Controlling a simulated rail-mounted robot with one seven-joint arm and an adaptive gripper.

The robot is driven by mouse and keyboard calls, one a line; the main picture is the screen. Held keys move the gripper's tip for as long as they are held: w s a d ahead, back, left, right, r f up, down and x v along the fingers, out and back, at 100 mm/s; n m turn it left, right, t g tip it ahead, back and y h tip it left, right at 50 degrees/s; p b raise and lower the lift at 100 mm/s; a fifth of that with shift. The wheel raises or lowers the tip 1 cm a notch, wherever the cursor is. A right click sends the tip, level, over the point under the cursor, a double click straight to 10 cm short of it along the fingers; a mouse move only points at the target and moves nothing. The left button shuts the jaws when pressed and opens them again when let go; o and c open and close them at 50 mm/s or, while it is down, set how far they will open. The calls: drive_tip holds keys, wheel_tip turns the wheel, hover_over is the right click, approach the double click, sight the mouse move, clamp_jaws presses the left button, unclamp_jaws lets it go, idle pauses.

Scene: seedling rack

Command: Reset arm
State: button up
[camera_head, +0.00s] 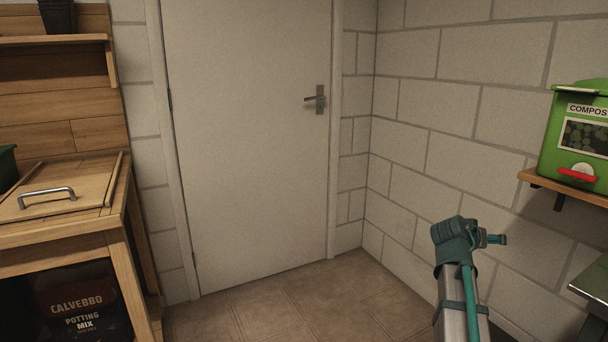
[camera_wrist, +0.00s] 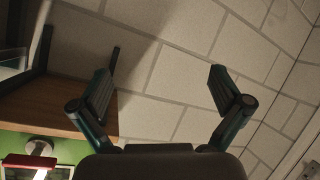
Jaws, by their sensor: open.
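My gripper (camera_wrist: 162,88) shows in the wrist view with its two dark teal fingers spread wide apart. It is open, and nothing is between the fingers. Behind them is a pale block wall. In the head view a grey and teal part of my arm rises at the lower right, in front of the block wall. I cannot make out the gripper fingers there.
A green compost bin (camera_head: 551,148) stands on a wooden shelf (camera_head: 538,181) at the right. Its red handle (camera_wrist: 30,162) shows in the wrist view. A closed door (camera_head: 245,130) is ahead. A wooden bench (camera_head: 65,237) stands left. The tiled floor (camera_head: 290,300) is clear.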

drive_tip(key=s+a+f+n+g+y+p, duration=0.1)
drive_tip(key=s+a+f+y+p, duration=0.15)
drive_tip(key=a+f, duration=0.45)
drive_tip(key=s+a+f+n+g+y+p, duration=0.1)
drive_tip(key=a+f+n+g+y+p, duration=0.2)
drive_tip(key=f, duration=0.9)
drive_tip(key=s+a+f+g+y+p, duration=0.2)
drive_tip(key=s+a+f+y+p, duration=0.1)
drive_tip(key=s+a+f+p, duration=0.7)
drive_tip(key=s+a+f+n+g+y+p, duration=0.1)
drive_tip(key=s+a+f+g+p, duration=0.15)
drive_tip(key=s+a, duration=0.4)
drive_tip(key=s+a+f+n+g+y+p, duration=0.1)
drive_tip(key=s+a+f+p, duration=0.25)
drive_tip(key=s, duration=0.55)
drive_tip(key=s+a+r+g+p, duration=0.25)
drive_tip(key=s+p, duration=0.25)
drive_tip(key=s, duration=0.4)
drive_tip(key=s+a+r+g+p, duration=0.1)
drive_tip(key=s+a+g+p, duration=0.15)
drive_tip(key=s+p, duration=0.55)
drive_tip(key=s+f+g+b, duration=0.2)
drive_tip(key=s+f+b, duration=0.2)
drive_tip(key=f+b, duration=0.4)
drive_tip(key=s+f+g+b, duration=0.2)
drive_tip(key=f+b, duration=0.6)
drive_tip(key=b, duration=0.9)
drive_tip(key=shift+s+a+n+b, duration=0.3)
drive_tip(key=shift+s+a, duration=0.05)
drive_tip(key=shift+s, duration=0.65)
